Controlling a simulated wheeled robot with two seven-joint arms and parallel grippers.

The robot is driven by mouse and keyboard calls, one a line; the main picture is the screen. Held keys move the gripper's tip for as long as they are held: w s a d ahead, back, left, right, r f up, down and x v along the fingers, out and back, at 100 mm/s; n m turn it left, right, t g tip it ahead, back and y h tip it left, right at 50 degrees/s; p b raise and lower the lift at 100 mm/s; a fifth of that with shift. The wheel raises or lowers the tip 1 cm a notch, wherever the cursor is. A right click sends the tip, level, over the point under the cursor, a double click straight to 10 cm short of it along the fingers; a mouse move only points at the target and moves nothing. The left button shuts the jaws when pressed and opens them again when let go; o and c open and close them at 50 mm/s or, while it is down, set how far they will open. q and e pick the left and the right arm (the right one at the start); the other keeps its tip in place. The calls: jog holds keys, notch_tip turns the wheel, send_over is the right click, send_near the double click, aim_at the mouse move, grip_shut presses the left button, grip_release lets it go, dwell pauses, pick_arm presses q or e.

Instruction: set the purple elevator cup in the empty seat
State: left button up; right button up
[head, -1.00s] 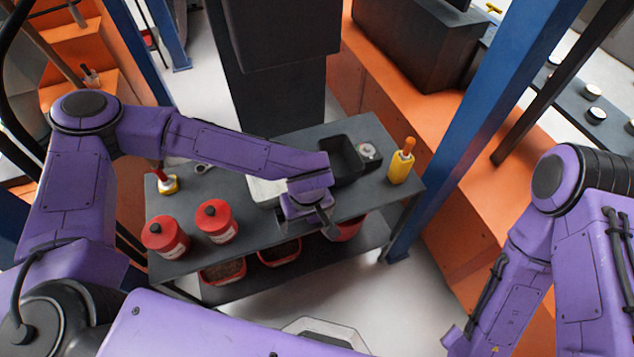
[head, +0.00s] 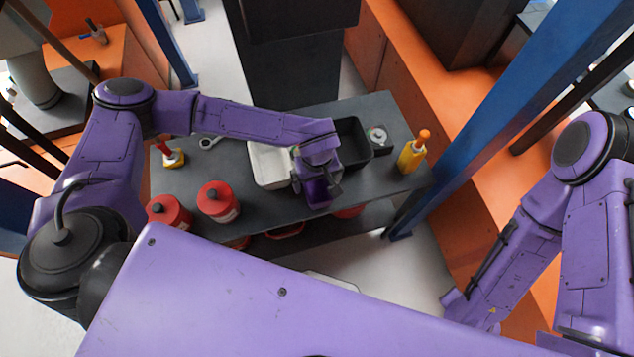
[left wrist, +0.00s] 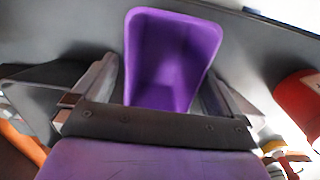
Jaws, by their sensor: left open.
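The purple elevator cup (head: 318,193) stands on the dark table, at the front edge of the white tray. In the left wrist view the cup (left wrist: 170,55) shows its open mouth and hollow inside. My left gripper (head: 317,178) is over the cup in the head view. In the left wrist view its two fingers are apart, one on each side of the cup; I cannot tell whether they touch it. My right arm is at the right, but its gripper does not show. The empty seat cannot be made out.
The dark table (head: 250,215) also holds a white tray (head: 262,172), a black tray (head: 353,135), a yellow bottle (head: 409,157), a small round tin (head: 378,138) and two red canisters (head: 218,202). A blue post (head: 470,135) rises at the table's right.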

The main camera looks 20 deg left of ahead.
pick_arm(q)
jog(key=shift+s, duration=0.3)
jog(key=shift+c, duration=0.9)
jog(key=c, duration=1.4)
